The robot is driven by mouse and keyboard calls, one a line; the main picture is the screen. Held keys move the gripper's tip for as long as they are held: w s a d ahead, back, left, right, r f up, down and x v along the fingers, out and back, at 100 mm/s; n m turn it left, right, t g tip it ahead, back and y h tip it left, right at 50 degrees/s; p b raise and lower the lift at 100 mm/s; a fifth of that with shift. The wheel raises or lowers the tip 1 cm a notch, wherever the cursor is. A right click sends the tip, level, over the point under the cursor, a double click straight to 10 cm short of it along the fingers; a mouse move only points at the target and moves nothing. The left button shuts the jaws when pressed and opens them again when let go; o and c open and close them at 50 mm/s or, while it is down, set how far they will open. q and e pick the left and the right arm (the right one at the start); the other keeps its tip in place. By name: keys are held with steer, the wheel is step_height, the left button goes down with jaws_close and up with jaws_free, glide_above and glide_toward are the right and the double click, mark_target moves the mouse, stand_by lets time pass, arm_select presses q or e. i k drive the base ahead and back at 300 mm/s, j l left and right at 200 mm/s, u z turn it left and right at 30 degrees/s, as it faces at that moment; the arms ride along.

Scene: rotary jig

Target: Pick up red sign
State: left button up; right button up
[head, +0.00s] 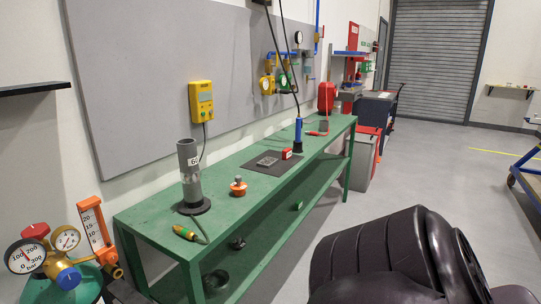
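A small red piece (286,154) with a white mark on its face, which looks like the red sign, stands on the green bench (236,207). It is at the right edge of a dark mat (258,168), beside the base of a blue upright tool (298,132). A larger red panel (353,36) is fixed at the back wall. Neither of my grippers is in view. A dark, bulky part of what looks like my own arm fills the lower right.
A grey cylinder (188,165) stands on a black base on the bench. An orange knobbed part (238,187) and a yellow-green handle (184,232) lie nearby. A gauge set (43,247) is at the lower left.

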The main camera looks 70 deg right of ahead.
mark_target(286, 153)
steer(key=z, duration=2.45)
steer(key=i+l, duration=0.15)
steer(key=i, duration=0.25)
steer(key=i+l, duration=0.15)
steer(key=i, duration=0.25)
steer(key=i+l, duration=0.15)
steer(key=i, duration=0.3)
steer(key=i+l+u, duration=0.1)
steer(key=i+l, duration=0.15)
steer(key=i, duration=0.25)
steer(key=i+l+u, duration=0.15)
steer(key=i, duration=0.35)
steer(key=l, duration=0.1)
